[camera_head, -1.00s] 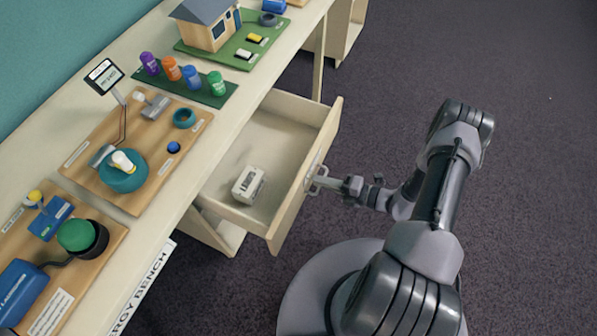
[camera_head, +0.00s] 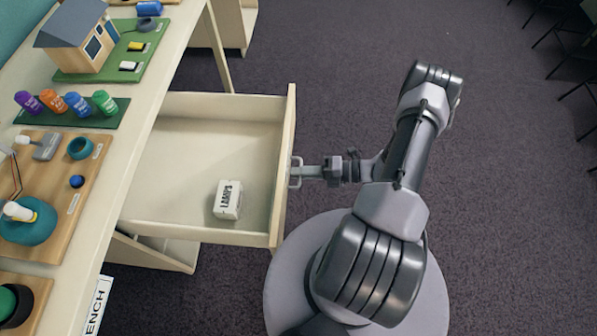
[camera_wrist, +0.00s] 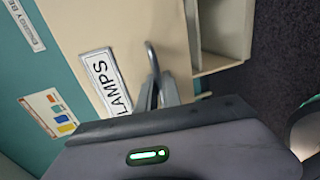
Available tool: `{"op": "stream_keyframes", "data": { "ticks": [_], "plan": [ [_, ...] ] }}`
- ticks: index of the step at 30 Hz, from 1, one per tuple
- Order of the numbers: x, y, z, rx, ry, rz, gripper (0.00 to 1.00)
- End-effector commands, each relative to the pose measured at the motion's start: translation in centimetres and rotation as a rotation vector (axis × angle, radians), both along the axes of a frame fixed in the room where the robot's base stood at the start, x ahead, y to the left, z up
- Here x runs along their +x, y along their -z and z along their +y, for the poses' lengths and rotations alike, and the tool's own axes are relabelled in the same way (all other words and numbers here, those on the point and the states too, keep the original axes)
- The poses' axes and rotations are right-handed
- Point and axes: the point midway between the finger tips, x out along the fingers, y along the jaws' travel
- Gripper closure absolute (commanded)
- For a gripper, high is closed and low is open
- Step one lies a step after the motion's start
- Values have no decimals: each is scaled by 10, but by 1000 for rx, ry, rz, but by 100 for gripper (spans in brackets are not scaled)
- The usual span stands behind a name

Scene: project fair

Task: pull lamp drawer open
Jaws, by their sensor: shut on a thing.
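The lamp drawer (camera_head: 283,165) is pulled well out from under the bench in the head view. In the wrist view the LAMPS label (camera_wrist: 105,82) is on the pale drawer front, beside the handle (camera_wrist: 153,62).
The bench top (camera_head: 135,130) carries a model house (camera_head: 85,40), several coloured canisters (camera_head: 65,103) and a wooden board with a teal lamp base (camera_head: 28,225). An open shelf compartment (camera_head: 150,250) is below the drawer. Carpet to the right is clear near my arm.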

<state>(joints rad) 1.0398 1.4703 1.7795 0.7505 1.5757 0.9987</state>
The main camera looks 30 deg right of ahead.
Motion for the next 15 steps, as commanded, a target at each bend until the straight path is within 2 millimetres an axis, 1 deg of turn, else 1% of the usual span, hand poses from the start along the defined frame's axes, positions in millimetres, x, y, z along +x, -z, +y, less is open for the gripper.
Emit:
{"op": "stream_keyframes", "data": {
  "ticks": [10, 11, 12, 15],
  "plan": [
    [1, -1, -1, 0, 3, -2, 100],
    [1, -1, -1, 0, 3, -2, 85],
    [1, -1, -1, 0, 3, -2, 82],
    [1, -1, -1, 0, 2, 0, 82]
  ]
}}
